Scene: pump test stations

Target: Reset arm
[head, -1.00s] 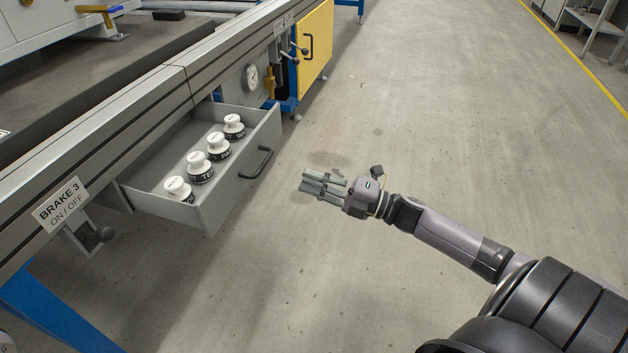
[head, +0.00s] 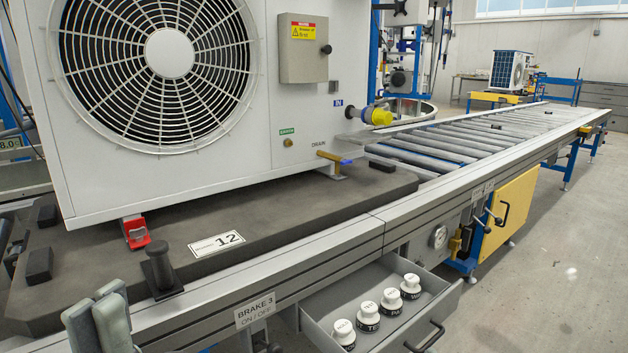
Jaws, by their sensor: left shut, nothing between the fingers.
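My left gripper (head: 96,312) shows at the lower left of the head view, with only its grey-green fingers in the picture. They are shut with nothing between them. The fingers are in front of the near edge of the conveyor bench, left of the BRAKE 3 label (head: 255,310). The rest of the left arm is out of the picture. My right arm and gripper are not in view.
An open drawer (head: 452,300) with several white-topped knobs sticks out below the bench rail. A large white fan unit (head: 270,120) stands on a dark pallet (head: 300,205) on the conveyor. A yellow panel (head: 508,212) is farther right.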

